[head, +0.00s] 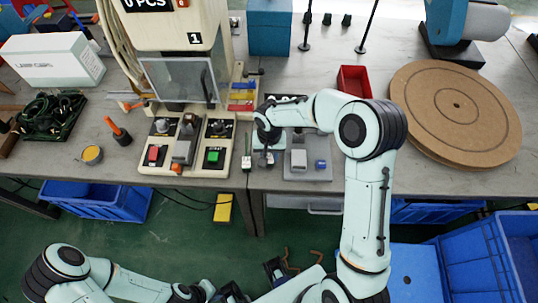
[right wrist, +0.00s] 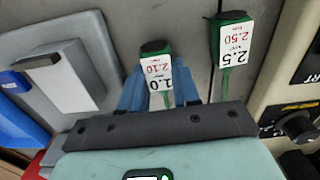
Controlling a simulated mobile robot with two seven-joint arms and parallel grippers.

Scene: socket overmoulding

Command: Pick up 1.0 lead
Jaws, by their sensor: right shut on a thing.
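The 1.0 lead (right wrist: 158,80), with a dark top, green body and white tag reading 1.0 and 2.10, stands between the blue fingers of my right gripper (right wrist: 158,92) in the right wrist view. The gripper is shut on it. In the head view my right gripper (head: 265,158) is low over the bench's front part, and its arm hides most of the lead. A second lead, tagged 2.5 (right wrist: 233,45), stands apart to the right; it also shows in the head view (head: 246,162). My left gripper (head: 235,293) is at the bottom edge, away from the bench, its jaws unclear.
A grey fixture with a white block (head: 299,159) is close right of my right gripper. The machine's control panel (head: 185,160) is close on the left. A red bin (head: 354,80) and a round brown board (head: 458,105) lie further right. Blue crates (head: 100,200) stand below the bench.

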